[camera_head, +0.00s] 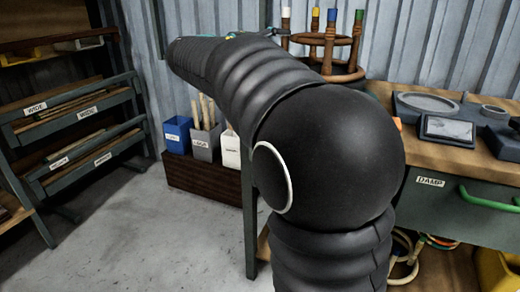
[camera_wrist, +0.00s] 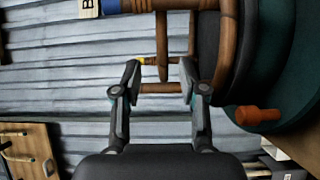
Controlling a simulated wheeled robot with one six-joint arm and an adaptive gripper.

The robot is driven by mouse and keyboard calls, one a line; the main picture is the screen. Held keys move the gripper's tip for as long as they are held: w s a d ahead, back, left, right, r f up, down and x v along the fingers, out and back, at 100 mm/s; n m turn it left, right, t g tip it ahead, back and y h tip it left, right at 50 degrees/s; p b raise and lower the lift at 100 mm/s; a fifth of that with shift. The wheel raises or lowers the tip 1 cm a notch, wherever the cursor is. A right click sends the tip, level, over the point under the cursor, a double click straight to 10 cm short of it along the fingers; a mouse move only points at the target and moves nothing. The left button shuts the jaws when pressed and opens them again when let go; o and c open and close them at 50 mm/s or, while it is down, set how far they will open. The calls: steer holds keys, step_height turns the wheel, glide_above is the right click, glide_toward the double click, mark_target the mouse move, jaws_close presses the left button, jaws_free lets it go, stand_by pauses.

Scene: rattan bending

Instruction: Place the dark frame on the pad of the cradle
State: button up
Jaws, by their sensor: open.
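A brown rattan frame (camera_head: 328,50) stands at the back behind my arm, its upright legs capped in several colours. In the wrist view, brown rods (camera_wrist: 175,52) of a frame lie ahead of my gripper (camera_wrist: 159,78), one across the gap between its fingers. My gripper is open; I cannot tell whether a finger touches a rod. At the right of the wrist view is a dark green rounded body (camera_wrist: 285,60) with a black band and an orange peg (camera_wrist: 257,115); this may be the cradle and its pad, but I cannot tell. My arm hides most of the frame's surroundings in the head view.
Blue, grey and white bins (camera_head: 205,143) stand low behind. Labelled shelves (camera_head: 75,125) fill the left. The floor (camera_head: 150,240) between is clear.

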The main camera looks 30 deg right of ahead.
steer(key=shift+s+f, duration=0.1)
steer(key=s+a+f+y, duration=0.2)
steer(key=s+f+y, duration=0.3)
steer(key=s+f, duration=0.4)
steer(key=s+a+f+t+y, duration=0.1)
steer(key=s+a+f+y, duration=0.5)
steer(key=f, duration=0.5)
steer(key=s+a+f+m+t+y, duration=0.1)
steer(key=s+a+f+t+y, duration=0.1)
steer(key=s+a+f+y, duration=0.5)
steer(key=s+a+f, duration=0.4)
steer(key=a, duration=0.1)
steer(key=shift+a+f, duration=0.2)
steer(key=shift+d, duration=0.1)
